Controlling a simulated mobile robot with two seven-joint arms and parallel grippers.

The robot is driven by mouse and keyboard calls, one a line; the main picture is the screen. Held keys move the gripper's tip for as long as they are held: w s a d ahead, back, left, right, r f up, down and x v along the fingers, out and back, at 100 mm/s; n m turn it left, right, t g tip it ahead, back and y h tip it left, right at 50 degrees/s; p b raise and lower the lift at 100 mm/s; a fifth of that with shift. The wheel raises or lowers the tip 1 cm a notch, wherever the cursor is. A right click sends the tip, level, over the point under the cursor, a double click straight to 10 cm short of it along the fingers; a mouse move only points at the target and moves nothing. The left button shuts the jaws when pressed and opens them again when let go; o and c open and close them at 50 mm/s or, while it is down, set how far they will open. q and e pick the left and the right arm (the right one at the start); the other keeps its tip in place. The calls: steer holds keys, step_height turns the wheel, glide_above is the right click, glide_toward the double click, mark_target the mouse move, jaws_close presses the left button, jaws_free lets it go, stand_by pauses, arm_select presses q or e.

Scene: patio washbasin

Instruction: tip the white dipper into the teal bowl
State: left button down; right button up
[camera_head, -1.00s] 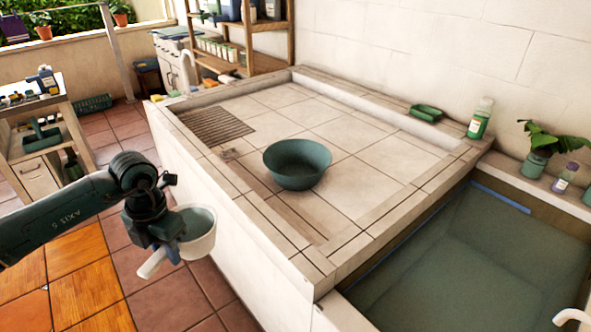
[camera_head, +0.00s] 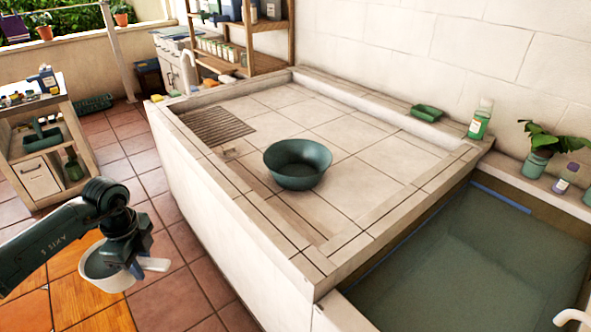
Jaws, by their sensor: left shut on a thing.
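The teal bowl (camera_head: 298,165) stands upright on the tiled basin floor, in the middle of the view. The white dipper (camera_head: 103,282) is at the lower left, outside the basin wall, with its opening up and its greyish inside showing. Its short white handle (camera_head: 154,264) points to the right. My left gripper (camera_head: 134,265) is shut on the dipper by the handle side; the fingertips are partly hidden. It is well to the left of the bowl and apart from it. My right gripper is not in view.
The basin's raised tiled rim (camera_head: 245,215) lies between the dipper and the bowl. A water-filled trough (camera_head: 480,270) is at the right. A shelf cart (camera_head: 40,150) stands left.

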mark_target(159, 263)
arm_select(q)
steer(key=shift+r, duration=0.1)
stand_by(0.4)
steer(key=shift+w+d+r+m, duration=0.1)
steer(key=shift+d+r+m, duration=0.2)
steer(key=shift+m, duration=0.4)
steer(key=d+r+m, duration=0.1)
steer(key=m, duration=0.2)
steer(key=d+r+m, duration=0.1)
steer(key=m, duration=0.3)
steer(key=d+r+m, duration=0.1)
steer(key=m, duration=0.2)
steer(key=shift+s+d+r, duration=0.2)
steer(key=shift+d+r, duration=0.1)
steer(key=shift+d, duration=0.1)
steer(key=s+d+r+n, duration=0.3)
steer(key=d+r+n, duration=0.1)
steer(key=n, duration=1.1)
steer(key=s+d+r+n, duration=0.4)
steer(key=r+n, duration=0.3)
steer(key=n, duration=0.8)
steer(key=shift+s+d, duration=0.15)
steer(key=shift+d, duration=0.45)
